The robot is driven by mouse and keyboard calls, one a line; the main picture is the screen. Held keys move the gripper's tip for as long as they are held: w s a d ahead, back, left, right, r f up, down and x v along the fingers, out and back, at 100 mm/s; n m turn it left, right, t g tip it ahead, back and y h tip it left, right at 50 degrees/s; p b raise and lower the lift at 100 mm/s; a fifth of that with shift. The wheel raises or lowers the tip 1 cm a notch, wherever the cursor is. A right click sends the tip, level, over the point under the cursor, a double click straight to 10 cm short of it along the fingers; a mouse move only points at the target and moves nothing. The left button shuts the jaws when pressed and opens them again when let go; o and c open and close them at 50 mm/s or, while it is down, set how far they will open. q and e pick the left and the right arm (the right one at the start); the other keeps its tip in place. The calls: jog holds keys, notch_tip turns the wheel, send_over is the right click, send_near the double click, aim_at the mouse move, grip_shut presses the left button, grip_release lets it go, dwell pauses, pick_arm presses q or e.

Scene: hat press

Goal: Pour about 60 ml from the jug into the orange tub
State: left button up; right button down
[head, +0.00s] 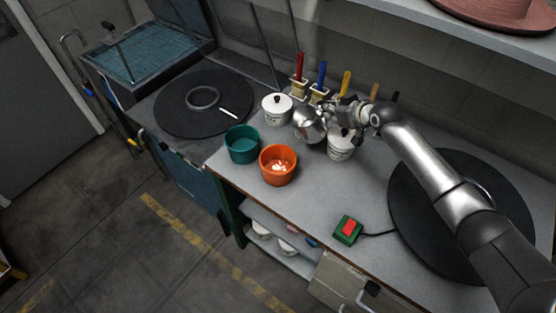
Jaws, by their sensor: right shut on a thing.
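The orange tub (277,176) stands on the grey bench top near its front edge, with something pale showing inside it. The metal jug (308,127) is above and to the right of the tub, and looks tilted toward it. My right gripper (343,109) is shut on the jug from its right side. No stream of liquid can be made out. The level inside the jug is hidden. My left gripper is not in view.
A teal tub (241,149) stands just left of the orange one. A red-and-green switch box (348,229) sits at front right, beside a large black disc (430,235).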

jog(key=shift+w+d+f+m+g+y+b, duration=0.55)
jog(key=shift+w+d+f+m+y+b, duration=0.15)
jog(key=shift+b, duration=1.7)
jog(key=shift+w+d+f+m+g+y+b, duration=0.55)
jog(key=shift+f+y+b, duration=0.2)
jog(key=shift+b, duration=1.65)
jog(key=shift+s, duration=0.1)
